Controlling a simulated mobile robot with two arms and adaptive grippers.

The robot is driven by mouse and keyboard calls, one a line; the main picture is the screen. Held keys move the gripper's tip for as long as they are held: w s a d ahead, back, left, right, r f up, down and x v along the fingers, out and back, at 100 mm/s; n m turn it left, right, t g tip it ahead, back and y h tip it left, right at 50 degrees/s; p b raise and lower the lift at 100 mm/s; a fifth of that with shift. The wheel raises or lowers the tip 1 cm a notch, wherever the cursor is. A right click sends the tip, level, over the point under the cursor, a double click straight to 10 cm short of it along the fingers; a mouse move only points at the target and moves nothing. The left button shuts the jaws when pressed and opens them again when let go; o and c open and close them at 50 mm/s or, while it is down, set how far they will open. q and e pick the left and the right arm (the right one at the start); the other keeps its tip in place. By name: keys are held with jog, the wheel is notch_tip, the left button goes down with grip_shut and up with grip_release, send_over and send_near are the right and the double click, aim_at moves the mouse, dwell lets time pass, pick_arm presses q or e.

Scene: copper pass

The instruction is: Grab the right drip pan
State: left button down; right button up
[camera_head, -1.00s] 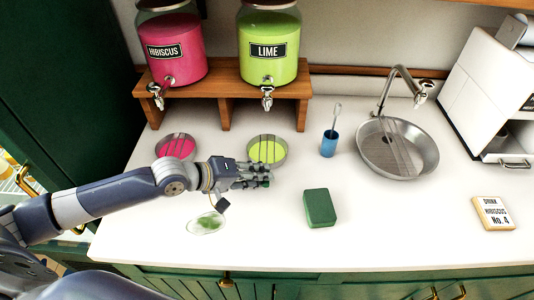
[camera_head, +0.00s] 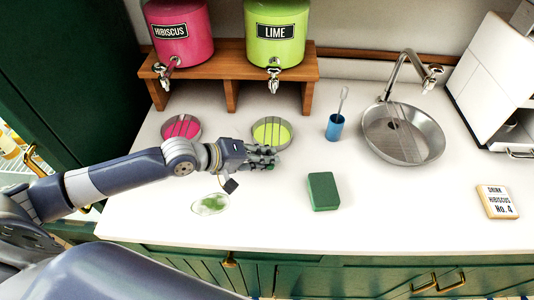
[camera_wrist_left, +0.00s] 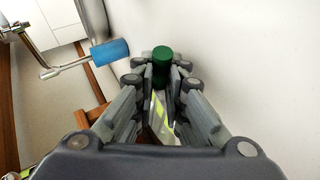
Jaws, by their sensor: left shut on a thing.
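The right drip pan (camera_head: 272,132), a round metal dish with lime-green liquid under a grate, sits on the counter below the lime dispenser. My left gripper (camera_head: 265,158) is at its front edge. In the left wrist view my left gripper (camera_wrist_left: 162,78) is shut on a dark green, round-ended piece (camera_wrist_left: 162,55), which looks like the pan's handle. A strip of the lime pan shows between and below the fingers. The fingers hide how the handle joins the pan. My right gripper is not in view.
The left drip pan (camera_head: 181,129) with pink liquid stands behind my left arm. A green sponge (camera_head: 323,191), a blue cup (camera_head: 335,127) and a sink (camera_head: 402,133) are to the right. A green-stained clear dish (camera_head: 210,204) lies in front. The wooden dispenser stand (camera_head: 232,95) is behind.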

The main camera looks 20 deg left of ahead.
pick_arm(q)
jog(key=shift+r+b, duration=0.35)
jog(key=shift+r, duration=1.15)
jog(key=shift+s+d+r, duration=0.15)
jog(key=shift+s, duration=0.1)
jog(key=s+d, duration=0.2)
jog(key=s, duration=0.1)
jog(key=s+d+r+b, duration=0.1)
jog(key=s+d, duration=0.1)
jog(key=s, duration=0.2)
jog(key=s+d+b, duration=0.1)
jog(key=s+d, duration=0.1)
jog(key=s, duration=0.2)
jog(key=shift+d+r, duration=0.15)
jog(key=shift+d, duration=0.2)
jog(key=shift+s+d+r+p, duration=0.1)
jog(key=shift+s+r+p, duration=0.15)
jog(key=shift+p, duration=0.2)
jog(key=shift+s+d+f+p, duration=0.1)
jog(key=shift+s+d+p, duration=0.35)
jog(key=shift+s+p, duration=0.4)
